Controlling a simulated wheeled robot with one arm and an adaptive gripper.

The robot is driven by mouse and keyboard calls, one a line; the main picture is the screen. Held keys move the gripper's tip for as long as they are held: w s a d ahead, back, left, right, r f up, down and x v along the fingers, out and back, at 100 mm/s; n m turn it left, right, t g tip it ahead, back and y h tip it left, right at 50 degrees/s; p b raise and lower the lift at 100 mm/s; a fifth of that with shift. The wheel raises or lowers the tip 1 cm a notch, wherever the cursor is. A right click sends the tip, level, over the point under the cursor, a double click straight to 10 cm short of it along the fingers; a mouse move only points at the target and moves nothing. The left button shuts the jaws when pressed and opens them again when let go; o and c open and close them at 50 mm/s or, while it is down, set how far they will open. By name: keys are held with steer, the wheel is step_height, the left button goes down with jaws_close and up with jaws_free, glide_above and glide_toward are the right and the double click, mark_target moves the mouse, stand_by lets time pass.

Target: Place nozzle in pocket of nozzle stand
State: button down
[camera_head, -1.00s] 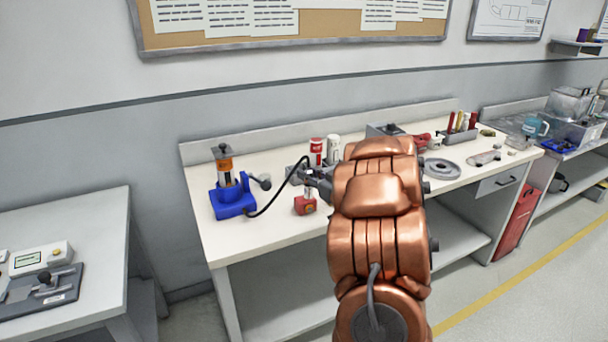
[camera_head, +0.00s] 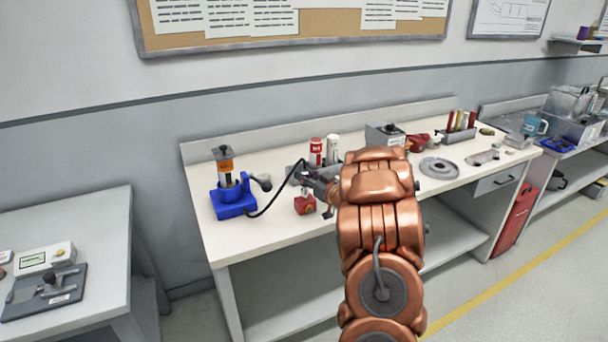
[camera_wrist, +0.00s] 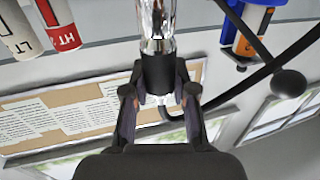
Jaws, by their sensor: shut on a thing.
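In the wrist view my gripper (camera_wrist: 159,98) is shut on the nozzle (camera_wrist: 158,72), a black collar with a shiny, clear-looking tube beyond it. The tube runs out of the top of the picture, so its tip is hidden. In the head view my gripper (camera_head: 322,187) is over the worktable, beside a small red block (camera_head: 305,204). My arm hides part of this area. A dark grey block (camera_head: 296,170) stands just behind; I cannot tell whether it is the nozzle stand, and no pocket shows clearly.
A blue-based device (camera_head: 233,203) with an orange cylinder stands to the left; its black hose (camera_head: 279,198) arches towards my gripper. A red can (camera_head: 316,152) and a white can (camera_head: 333,149) stand behind. The table's front left (camera_head: 250,240) is clear.

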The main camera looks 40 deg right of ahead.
steer(key=shift+f, duration=0.25)
steer(key=c, duration=0.9)
jaws_free()
steer(key=shift+c, duration=0.2)
steer(key=shift+f, duration=0.1)
steer(key=s+b, duration=0.2)
steer(key=s, duration=0.5)
steer(key=shift+s+a+b, duration=0.25)
steer(key=shift+s+b, duration=0.1)
steer(key=shift+s, duration=0.05)
steer(key=shift+w, duration=0.1)
